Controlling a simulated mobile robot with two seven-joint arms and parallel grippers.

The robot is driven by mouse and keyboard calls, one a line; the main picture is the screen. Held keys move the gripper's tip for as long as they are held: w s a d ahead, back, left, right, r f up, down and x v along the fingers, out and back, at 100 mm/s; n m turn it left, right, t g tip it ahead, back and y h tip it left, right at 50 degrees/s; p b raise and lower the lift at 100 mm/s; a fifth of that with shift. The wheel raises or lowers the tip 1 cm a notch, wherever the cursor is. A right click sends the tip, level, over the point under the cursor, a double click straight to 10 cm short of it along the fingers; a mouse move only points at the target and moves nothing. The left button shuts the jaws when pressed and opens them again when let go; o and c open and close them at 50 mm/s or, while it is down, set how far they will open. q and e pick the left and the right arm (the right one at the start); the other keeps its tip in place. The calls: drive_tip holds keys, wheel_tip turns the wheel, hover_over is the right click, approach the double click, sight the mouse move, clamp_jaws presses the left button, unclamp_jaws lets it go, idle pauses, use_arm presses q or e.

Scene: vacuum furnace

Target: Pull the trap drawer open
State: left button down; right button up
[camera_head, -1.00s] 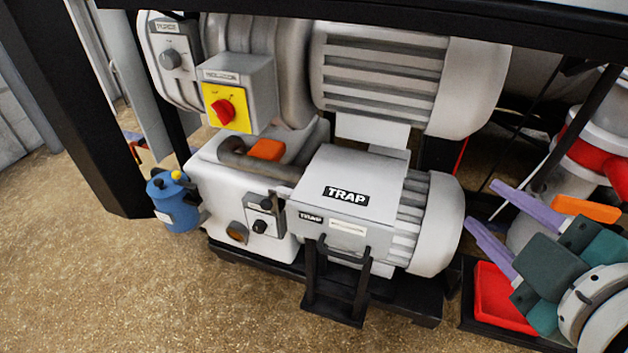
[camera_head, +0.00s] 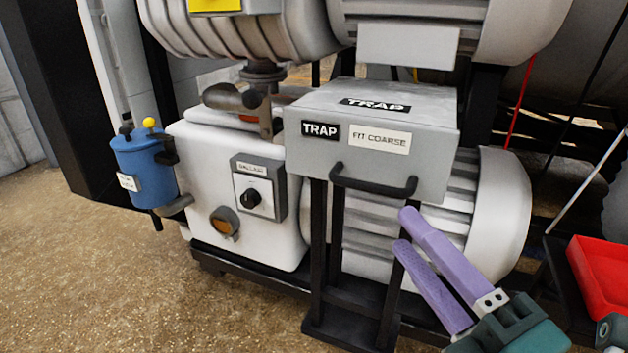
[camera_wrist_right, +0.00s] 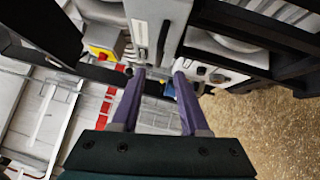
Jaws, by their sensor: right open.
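The trap drawer (camera_head: 430,165) is a light grey box front with a black TRAP label and a white FIT COARSE label. Its black bar handle (camera_head: 372,187) runs across the lower front. No open gap shows around the drawer. My right gripper (camera_head: 406,230), with purple fingers, is open and empty just below and in front of the handle's right end, apart from it. In the right wrist view the fingers (camera_wrist_right: 160,75) point at the grey drawer (camera_wrist_right: 143,12), with its dark handle (camera_wrist_right: 163,38) beyond the tips. My left gripper is out of view.
A black stand (camera_head: 345,320) rises below the drawer. A white pump body (camera_head: 245,225) with a ballast knob and a blue canister (camera_head: 145,170) are to the left. A red tray (camera_head: 602,275) lies at the right. The floor in front is clear.

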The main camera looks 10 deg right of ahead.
sight(371, 191)
drive_tip(key=b+x, duration=0.2)
drive_tip(key=x, duration=0.7)
drive_tip(key=shift+w+r, duration=0.15)
drive_tip(key=shift+w, duration=0.05)
clamp_jaws()
idle(1.1)
